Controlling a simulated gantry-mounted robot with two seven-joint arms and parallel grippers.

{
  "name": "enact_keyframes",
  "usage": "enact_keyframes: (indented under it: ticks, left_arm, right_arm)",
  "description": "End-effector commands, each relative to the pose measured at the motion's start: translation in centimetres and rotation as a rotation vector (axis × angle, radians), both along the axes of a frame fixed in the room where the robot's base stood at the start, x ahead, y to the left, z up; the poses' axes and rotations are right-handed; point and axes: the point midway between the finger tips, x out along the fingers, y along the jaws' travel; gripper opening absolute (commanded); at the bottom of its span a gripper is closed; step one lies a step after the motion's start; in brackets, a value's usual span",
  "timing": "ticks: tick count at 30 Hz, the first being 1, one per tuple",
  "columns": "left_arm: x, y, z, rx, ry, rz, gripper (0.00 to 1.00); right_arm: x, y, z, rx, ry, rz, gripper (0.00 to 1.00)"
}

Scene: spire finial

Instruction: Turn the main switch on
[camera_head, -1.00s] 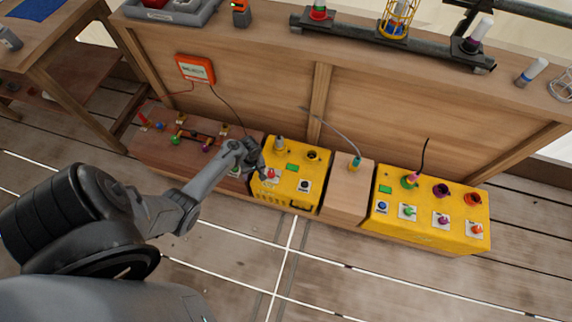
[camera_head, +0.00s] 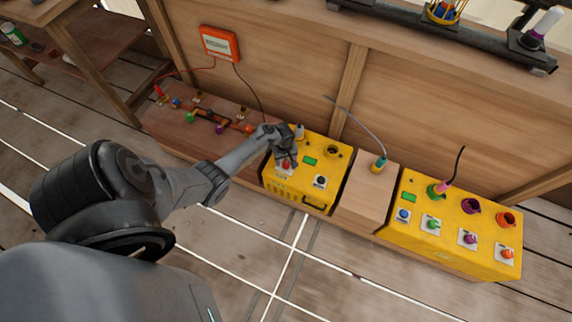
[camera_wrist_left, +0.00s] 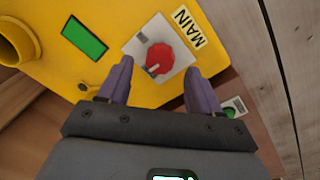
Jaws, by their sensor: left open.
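The main switch is a red rotary knob (camera_wrist_left: 160,59) on a white plate, beside a "MAIN" label (camera_wrist_left: 183,29), on the yellow box (camera_head: 336,150). The knob also shows in the head view (camera_head: 286,165), partly beside my gripper. My left gripper (camera_wrist_left: 157,80) is open, its two fingers apart on either side of the knob's near edge. The knob lies just beyond the fingertips; I cannot tell whether they touch it. In the head view my left gripper (camera_head: 284,153) is over the left part of the yellow box. My right gripper is not in view.
A green display (camera_wrist_left: 85,34) is beside the switch. A second yellow box (camera_head: 455,225) with several coloured knobs is at the right, past a wooden block (camera_head: 362,197). A wooden board (camera_head: 180,134) with coloured parts is at the left. Open floor lies in front.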

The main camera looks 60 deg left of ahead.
Motion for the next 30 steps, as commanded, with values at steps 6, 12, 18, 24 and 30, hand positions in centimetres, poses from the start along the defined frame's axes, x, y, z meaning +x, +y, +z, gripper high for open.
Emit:
enact_keyframes:
  ticks: [6,12,18,24,30]
  left_arm:
    - [0.1,0.0,-2.5,0.000,0.000,0.000,0.64]
    - [0.1,0.0,-3.0,0.000,0.000,0.000,0.64]
    - [0.1,0.0,-3.0,0.000,0.000,0.000,0.64]
    - [0.1,0.0,-2.9,0.000,0.000,0.000,0.41]
    - [0.1,0.0,-3.0,0.000,0.000,0.000,0.11]
  right_arm:
    - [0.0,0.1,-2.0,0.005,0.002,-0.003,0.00]
    - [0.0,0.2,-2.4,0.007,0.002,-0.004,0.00]
    - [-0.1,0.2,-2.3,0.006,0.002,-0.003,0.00]
    - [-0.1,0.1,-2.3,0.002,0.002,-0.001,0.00]
    - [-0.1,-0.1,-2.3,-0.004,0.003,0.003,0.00]
